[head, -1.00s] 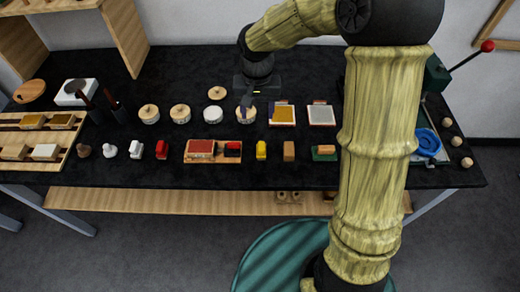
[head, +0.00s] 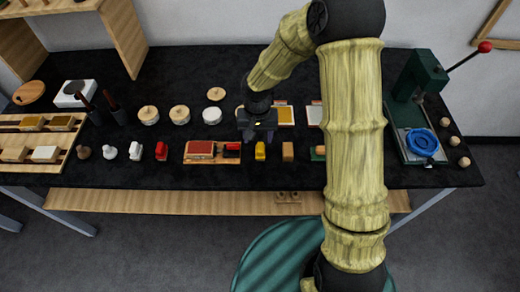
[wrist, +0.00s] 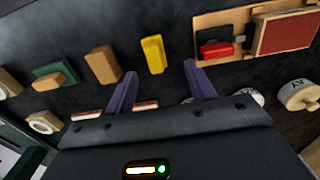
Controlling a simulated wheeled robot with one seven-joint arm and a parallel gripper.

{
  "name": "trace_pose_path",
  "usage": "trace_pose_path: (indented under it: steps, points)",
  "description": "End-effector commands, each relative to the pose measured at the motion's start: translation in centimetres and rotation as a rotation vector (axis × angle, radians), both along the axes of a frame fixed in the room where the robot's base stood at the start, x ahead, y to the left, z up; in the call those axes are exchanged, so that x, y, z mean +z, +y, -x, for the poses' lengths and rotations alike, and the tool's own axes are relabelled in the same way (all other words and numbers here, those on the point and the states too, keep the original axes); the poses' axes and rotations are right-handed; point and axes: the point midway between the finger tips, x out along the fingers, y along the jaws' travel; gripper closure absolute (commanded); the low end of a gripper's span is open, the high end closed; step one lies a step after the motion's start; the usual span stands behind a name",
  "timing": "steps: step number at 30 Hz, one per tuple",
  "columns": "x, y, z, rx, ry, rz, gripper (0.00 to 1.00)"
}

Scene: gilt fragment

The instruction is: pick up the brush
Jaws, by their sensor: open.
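No thing in view is plainly a brush. A small upright yellow piece (head: 260,151) stands in the front row on the black table; in the wrist view the yellow piece (wrist: 153,54) is just beyond and between my fingertips. My gripper (head: 257,132) is over the row's back side, its purple fingers (wrist: 160,70) apart with nothing between them. A tan block (wrist: 102,64) and a green piece with a wooden block (wrist: 54,76) stand beside the yellow piece; my arm partly hides the green one in the head view. Two dark-handled tools (head: 112,102) stand upright at far left.
A wooden tray (head: 190,160) with a red pad and red stamp lies left of the yellow piece. Several stamps stand farther left. Round lidded jars (head: 180,115) stand behind the row. A green lever press (head: 420,80) is at the right. The front table strip is clear.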

Motion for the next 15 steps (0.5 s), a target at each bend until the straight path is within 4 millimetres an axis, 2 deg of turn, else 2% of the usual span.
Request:
trace_pose_path:
  steps: [3, 15]
  points:
    - [-0.91, -0.03, 0.02, 0.001, 0.001, 0.000, 0.45]
    - [-1.41, -0.38, -0.02, -0.005, 0.001, 0.000, 0.45]
